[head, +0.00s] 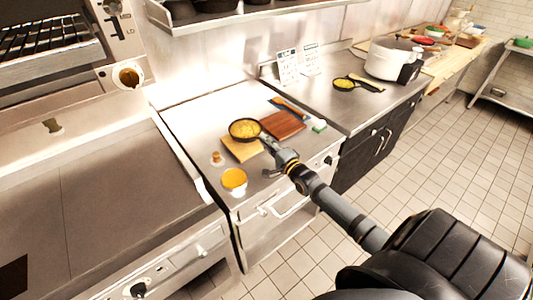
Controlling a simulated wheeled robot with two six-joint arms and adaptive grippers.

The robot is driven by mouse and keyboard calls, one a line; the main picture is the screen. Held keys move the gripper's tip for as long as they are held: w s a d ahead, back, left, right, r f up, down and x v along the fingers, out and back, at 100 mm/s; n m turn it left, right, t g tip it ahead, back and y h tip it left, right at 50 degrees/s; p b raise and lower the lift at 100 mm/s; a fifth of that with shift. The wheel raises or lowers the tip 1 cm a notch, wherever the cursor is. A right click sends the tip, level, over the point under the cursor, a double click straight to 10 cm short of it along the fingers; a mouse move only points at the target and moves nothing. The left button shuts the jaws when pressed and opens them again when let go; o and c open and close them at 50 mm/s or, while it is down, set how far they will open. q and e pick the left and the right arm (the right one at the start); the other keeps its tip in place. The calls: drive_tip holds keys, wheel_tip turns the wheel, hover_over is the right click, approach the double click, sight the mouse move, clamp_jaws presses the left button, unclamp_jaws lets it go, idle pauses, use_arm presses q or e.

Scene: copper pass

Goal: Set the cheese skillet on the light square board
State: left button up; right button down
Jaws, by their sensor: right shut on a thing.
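The cheese skillet (244,130), a dark round pan with yellow filling, is at the far part of the light square board (243,153) on the steel counter. Its pan overlaps the board's far edge in the picture, and I cannot tell whether it touches the board or hangs just above it. My right gripper (271,145) is shut on the skillet's handle, at the right of the board, and covers much of that handle. My left gripper is not in view.
A reddish-brown board (282,125) lies right beside the skillet. A bowl with orange-yellow contents (233,179) and a small wooden item (217,158) stand nearer.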

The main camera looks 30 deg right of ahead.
wheel_tip(320, 180, down, 3)
drive_tip(key=shift+w+r+b, duration=0.1)
drive_tip(key=shift+b, duration=0.35)
drive_tip(key=shift+f, duration=0.2)
drive_tip(key=c, duration=1.3)
unclamp_jaws()
drive_tip(key=shift+f, duration=0.1)
drive_tip(key=shift+c, duration=0.2)
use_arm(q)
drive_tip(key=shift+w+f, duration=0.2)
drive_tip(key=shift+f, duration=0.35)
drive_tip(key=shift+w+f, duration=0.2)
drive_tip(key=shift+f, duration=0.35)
